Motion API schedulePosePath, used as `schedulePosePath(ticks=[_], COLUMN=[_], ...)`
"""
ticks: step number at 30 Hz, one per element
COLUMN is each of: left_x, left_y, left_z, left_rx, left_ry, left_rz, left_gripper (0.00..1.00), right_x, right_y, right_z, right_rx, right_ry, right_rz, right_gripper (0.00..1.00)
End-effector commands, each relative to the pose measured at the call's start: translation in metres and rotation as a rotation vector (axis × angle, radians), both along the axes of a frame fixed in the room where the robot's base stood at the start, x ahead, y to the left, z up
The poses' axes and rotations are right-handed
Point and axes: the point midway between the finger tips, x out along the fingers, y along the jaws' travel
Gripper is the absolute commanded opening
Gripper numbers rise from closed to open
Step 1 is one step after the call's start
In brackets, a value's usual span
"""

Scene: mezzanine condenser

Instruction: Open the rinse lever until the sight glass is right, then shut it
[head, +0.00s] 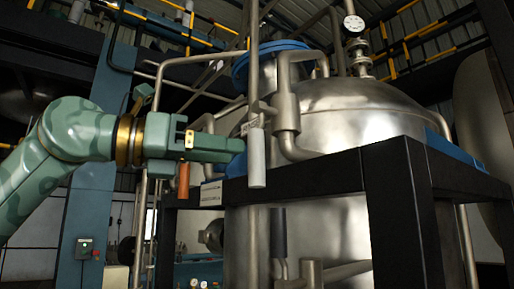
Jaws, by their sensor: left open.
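My left gripper (236,147) comes in from the left, its green fingers pointing right and seen edge-on, so the gap between them is hidden. It is open. Its tips are close to a pale grey hanging handle (256,158) on a vertical pipe; I cannot tell whether they touch. An orange handle (184,181) hangs below the gripper, and a dark handle (279,233) hangs lower right. I cannot tell which of these is the rinse lever. No sight glass can be made out clearly. My right gripper is not in view.
A large steel vessel (352,122) stands behind a black frame (392,190). A round gauge (354,24) sits on top. Pipes (287,95) crowd the space around the handles. A small label (211,193) is on the frame. A blue post (88,215) with a switch box stands left.

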Motion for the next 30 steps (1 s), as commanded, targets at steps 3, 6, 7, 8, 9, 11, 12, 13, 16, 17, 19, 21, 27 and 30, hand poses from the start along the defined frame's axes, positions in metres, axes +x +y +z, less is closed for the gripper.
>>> schedulePosePath(ticks=[3,6,7,8,9,11,12,13,16,17,19,21,27,30], left_x=[0.011,0.018,0.02,0.021,0.023,0.025,0.026,0.026,0.027,0.027,0.027,0.027,0.027,0.027], left_y=[-0.026,-0.041,-0.044,-0.047,-0.051,-0.054,-0.056,-0.057,-0.058,-0.058,-0.058,-0.058,-0.057,-0.057], left_z=[0.002,0.002,0.002,0.002,0.002,0.001,0.001,0.0,0.0,0.0,0.0,0.0,0.0,0.0], left_rx=[0.0,0.0,-0.001,-0.002,-0.002,-0.001,-0.001,-0.001,-0.001,-0.001,-0.001,-0.001,-0.001,-0.002], left_ry=[0.002,0.002,0.002,0.001,0.001,0.0,0.0,0.0,0.0,0.0,0.0,0.0,0.0,0.002], left_rz=[-0.003,-0.002,-0.002,-0.002,0.0,0.0,0.0,0.0,0.0,0.0,0.0,0.0,0.0,0.0], left_gripper=[0.44,0.44,0.44,0.44,0.44,0.44,0.44,0.44,0.44,0.44,0.44,0.41,0.0,0.0], right_x=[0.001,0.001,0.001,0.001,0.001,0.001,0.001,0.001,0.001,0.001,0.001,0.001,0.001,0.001], right_y=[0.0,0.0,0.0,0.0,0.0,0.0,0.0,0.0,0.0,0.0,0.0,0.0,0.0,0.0], right_z=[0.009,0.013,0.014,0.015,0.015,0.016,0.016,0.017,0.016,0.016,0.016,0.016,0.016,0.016], right_rx=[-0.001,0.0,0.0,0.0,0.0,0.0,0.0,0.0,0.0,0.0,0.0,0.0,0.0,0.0], right_ry=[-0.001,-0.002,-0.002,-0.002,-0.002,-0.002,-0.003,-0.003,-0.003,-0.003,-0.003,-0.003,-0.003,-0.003], right_rz=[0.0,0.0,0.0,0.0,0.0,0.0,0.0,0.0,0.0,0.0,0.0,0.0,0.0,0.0], right_gripper=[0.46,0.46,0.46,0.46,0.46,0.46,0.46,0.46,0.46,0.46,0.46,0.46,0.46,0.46])
